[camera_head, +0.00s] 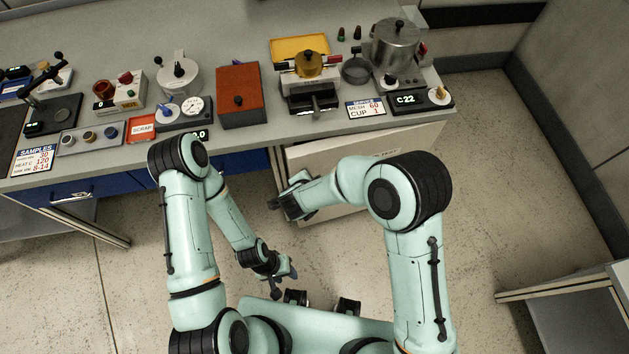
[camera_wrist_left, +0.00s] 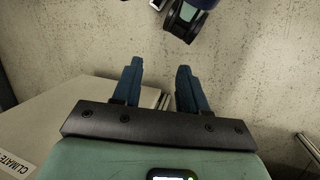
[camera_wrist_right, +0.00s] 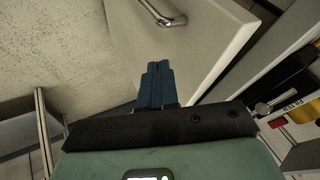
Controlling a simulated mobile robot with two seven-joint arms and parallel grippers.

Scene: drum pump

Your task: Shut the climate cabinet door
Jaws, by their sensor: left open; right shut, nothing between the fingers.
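The cream climate cabinet (camera_head: 410,142) is below the right part of the bench, partly hidden by my right arm. Its label shows at lower left in the left wrist view. In the right wrist view, a cream door panel (camera_wrist_right: 195,55) with a metal bar handle (camera_wrist_right: 163,14) fills the upper middle; how far it stands open is unclear. My right gripper (camera_head: 275,203) is shut and empty, by the panel's left end; its fingers (camera_wrist_right: 158,68) overlap the panel in view, contact unclear. My left gripper (camera_head: 281,284) is open and empty, low over the floor; its fingers also show in the left wrist view (camera_wrist_left: 158,70).
The bench (camera_head: 340,126) carries a red box (camera_head: 239,96), a metal pot (camera_head: 395,45) and several instruments. A blue drawer (camera_head: 70,192) is at left. Another table (camera_head: 560,285) stands at lower right. The floor (camera_head: 500,160) right of the cabinet is clear.

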